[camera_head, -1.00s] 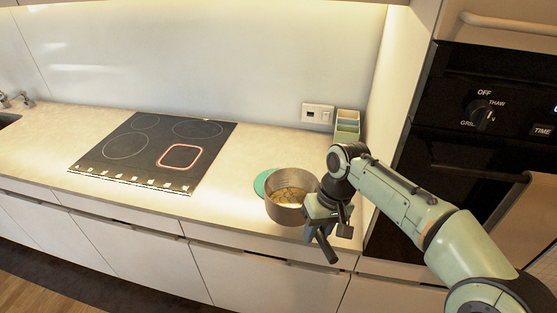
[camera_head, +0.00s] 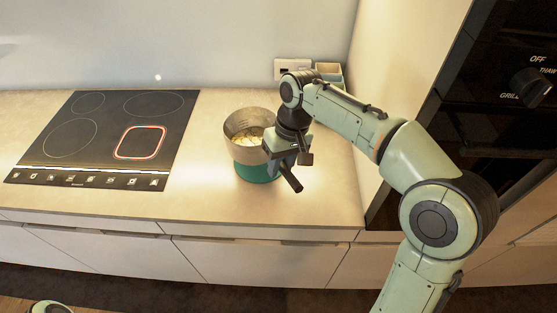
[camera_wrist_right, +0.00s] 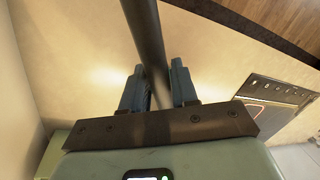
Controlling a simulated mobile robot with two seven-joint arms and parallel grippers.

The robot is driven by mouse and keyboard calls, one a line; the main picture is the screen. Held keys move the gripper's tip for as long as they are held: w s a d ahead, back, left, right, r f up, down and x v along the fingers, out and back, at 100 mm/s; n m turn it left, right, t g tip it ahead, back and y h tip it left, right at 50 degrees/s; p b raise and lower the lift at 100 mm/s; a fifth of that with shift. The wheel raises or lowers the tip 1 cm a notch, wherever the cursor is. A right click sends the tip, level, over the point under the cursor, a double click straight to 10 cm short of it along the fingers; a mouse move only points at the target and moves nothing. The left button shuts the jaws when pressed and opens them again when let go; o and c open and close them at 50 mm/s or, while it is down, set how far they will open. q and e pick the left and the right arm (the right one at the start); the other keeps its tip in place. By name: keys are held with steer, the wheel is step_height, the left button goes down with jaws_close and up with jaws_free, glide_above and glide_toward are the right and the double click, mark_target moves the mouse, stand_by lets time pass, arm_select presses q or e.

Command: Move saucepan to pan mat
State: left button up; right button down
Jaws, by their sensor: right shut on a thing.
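The metal saucepan (camera_head: 238,151) is upright, with pale yellowish pieces inside. Its dark handle points toward the front right. My right gripper (camera_head: 284,164) is shut on this handle; in the right wrist view the handle (camera_wrist_right: 145,30) runs between the two fingers (camera_wrist_right: 159,88). The round teal pan mat (camera_head: 257,174) lies on the counter. The pan overlaps the mat's far part in the head view and looks raised above it; the exact gap cannot be told. My left gripper is not in view.
The black hob (camera_head: 92,137) with a red-lit square zone is to the left. A small green box (camera_head: 329,74) and a wall socket (camera_head: 292,69) are at the back. The oven column stands at the right. The counter between hob and mat is clear.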

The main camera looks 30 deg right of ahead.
steer(key=shift+r, duration=0.1)
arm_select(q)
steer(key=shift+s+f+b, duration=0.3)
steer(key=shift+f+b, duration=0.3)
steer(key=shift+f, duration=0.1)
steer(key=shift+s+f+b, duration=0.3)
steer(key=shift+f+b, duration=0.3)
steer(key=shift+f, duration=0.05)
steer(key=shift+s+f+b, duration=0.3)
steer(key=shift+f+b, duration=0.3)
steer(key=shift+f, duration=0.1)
arm_select(e)
step_height(320, 180, down, 6)
steer(key=shift+f, duration=0.25)
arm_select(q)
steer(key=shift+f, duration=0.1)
arm_select(e)
steer(key=shift+f, duration=0.25)
steer(key=c, duration=0.8)
jaws_free()
